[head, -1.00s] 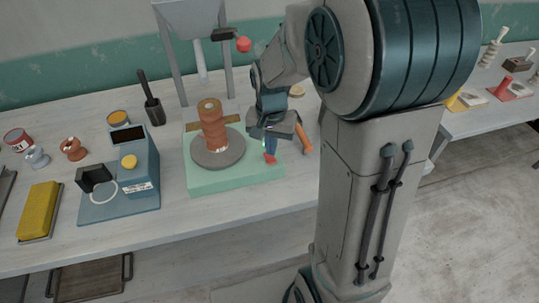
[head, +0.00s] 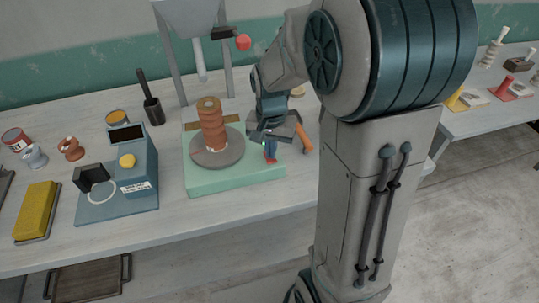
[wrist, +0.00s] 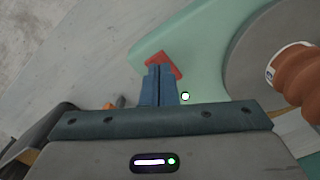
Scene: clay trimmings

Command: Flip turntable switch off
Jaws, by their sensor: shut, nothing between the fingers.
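The turntable has a mint-green base (head: 225,182) and a round grey wheel head (head: 202,160) with a terracotta ringed clay piece (head: 212,128) standing on it. The red switch (wrist: 163,65) is on the base's corner; in the head view it is a small red patch (head: 271,161). My gripper (wrist: 160,70) is shut and empty, its blue fingertips over the red switch and covering part of it. Whether they touch it, and which way the switch is tilted, I cannot tell. A small pale lit dot (wrist: 185,97) shows on the base beside the fingers.
An orange-handled tool (head: 303,137) lies just right of my gripper. A blue device with a yellow button (head: 127,161) and a yellow sponge (head: 37,210) are to the left. A hopper on legs (head: 190,18) stands behind.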

